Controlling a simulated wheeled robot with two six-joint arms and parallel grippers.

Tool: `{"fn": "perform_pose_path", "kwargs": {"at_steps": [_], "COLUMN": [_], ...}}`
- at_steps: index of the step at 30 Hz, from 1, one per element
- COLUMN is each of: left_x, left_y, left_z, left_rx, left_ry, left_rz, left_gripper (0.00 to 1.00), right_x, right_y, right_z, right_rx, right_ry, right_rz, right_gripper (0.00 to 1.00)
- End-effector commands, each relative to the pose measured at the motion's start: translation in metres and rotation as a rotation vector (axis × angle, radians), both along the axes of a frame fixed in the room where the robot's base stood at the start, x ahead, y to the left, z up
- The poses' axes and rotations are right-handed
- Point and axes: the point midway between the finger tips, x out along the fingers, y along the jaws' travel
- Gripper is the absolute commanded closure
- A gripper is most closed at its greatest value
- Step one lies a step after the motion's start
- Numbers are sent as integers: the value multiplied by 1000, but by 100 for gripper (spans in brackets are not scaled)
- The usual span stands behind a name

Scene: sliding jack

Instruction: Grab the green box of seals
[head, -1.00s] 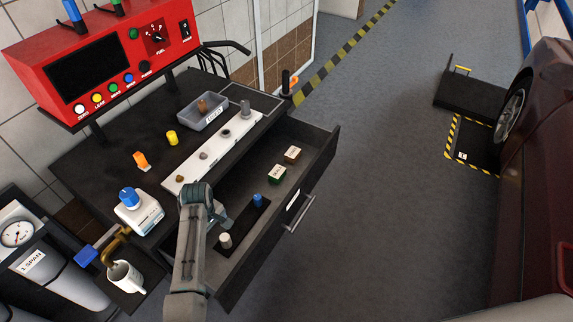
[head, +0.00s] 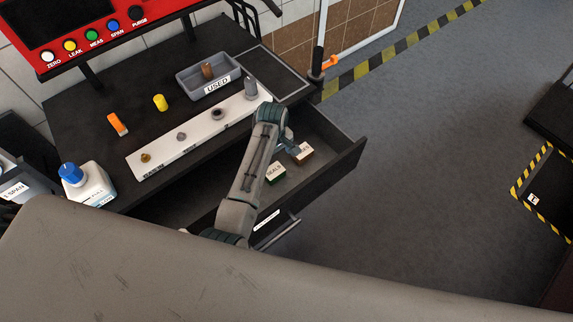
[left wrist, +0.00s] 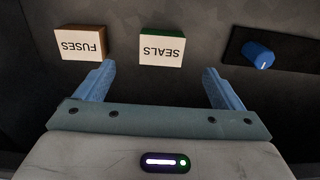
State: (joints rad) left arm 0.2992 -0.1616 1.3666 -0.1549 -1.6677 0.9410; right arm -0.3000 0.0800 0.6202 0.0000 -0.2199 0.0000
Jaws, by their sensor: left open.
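The green box of seals (head: 276,176) has a white label top and sits in the open drawer. It also shows in the left wrist view (left wrist: 162,48), upper middle, with its SEALS label upside down. My left gripper (head: 289,143) is over the drawer near the boxes. In the left wrist view the left gripper (left wrist: 158,82) is open and empty. Its two blue fingers are wide apart, and the seals box appears between and just beyond the tips, not gripped. My right gripper is not in view.
A brown FUSES box (head: 303,153) sits beside the seals box, near one fingertip in the wrist view. A blue knob-like part (left wrist: 258,54) lies on a black strip on the other side. The drawer wall (head: 350,160) and the bench with its USED tray (head: 222,90) are close by.

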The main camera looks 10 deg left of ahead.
Motion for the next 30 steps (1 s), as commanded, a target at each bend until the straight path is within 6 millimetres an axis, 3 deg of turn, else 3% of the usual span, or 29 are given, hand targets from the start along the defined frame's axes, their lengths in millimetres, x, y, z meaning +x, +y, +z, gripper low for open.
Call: {"fn": "perform_pose_path", "kwargs": {"at_steps": [9, 16, 25, 30], "left_x": [-1, -2, -3, -3], "left_y": [0, -1, -3, -3], "left_z": [-46, -61, -99, -105], "left_rx": [0, 0, 1, 0], "left_ry": [4, 4, 3, 1], "left_rz": [0, -1, 0, 0], "left_gripper": [11, 11, 11, 11], "right_x": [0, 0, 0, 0], "right_y": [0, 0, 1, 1], "right_z": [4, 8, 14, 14], "right_rx": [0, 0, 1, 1], "right_ry": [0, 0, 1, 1], "right_rz": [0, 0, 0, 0], "right_gripper": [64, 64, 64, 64]}}
